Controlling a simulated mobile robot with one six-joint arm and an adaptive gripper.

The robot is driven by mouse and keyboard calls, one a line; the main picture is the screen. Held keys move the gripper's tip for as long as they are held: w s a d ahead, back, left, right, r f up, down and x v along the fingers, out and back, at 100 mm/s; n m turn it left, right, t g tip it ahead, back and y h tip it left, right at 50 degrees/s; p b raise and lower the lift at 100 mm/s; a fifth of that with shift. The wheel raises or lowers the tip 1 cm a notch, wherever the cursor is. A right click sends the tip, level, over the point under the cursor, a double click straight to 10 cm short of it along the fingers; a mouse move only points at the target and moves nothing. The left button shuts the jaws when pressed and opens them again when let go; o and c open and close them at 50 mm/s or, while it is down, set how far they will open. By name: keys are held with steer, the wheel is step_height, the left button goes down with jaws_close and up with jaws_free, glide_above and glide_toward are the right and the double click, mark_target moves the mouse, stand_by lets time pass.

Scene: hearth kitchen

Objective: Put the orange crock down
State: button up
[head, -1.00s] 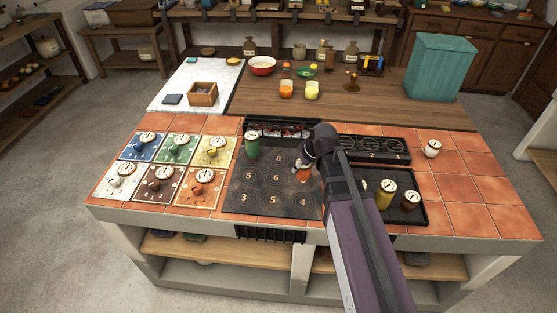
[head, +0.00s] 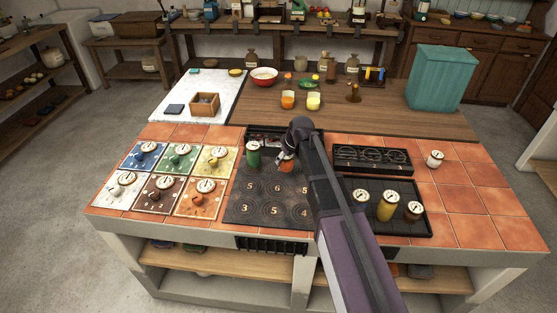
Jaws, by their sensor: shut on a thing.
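My gripper (head: 289,156) is shut on the orange crock (head: 285,166), which is small and partly hidden behind the gripper. It is over the back part of the dark hob plate (head: 235,215), which has numbered rings. I cannot tell whether the crock touches the plate. A green crock (head: 253,156) with a dial lid stands just to the left, at the plate's back left.
A black tray (head: 415,225) with several crocks, a black rack (head: 372,160) and a white crock (head: 435,159) are at the right. A wooden board with bowls and jars lies behind.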

steer(key=shift+w+a+f, duration=0.1)
steer(key=shift+w+a, duration=0.35)
steer(key=shift+w, duration=0.2)
steer(key=shift+w+a+f, duration=0.1)
steer(key=shift+w+a, duration=0.3)
steer(key=shift+w, duration=0.25)
steer(key=shift+w+a, duration=0.2)
steer(key=shift+w, duration=0.05)
steer(key=shift+b+x, duration=0.9)
steer(key=shift+b, duration=0.1)
steer(key=shift+f+b, duration=0.95)
steer(key=shift+f, duration=0.15)
steer(key=o, duration=1.2)
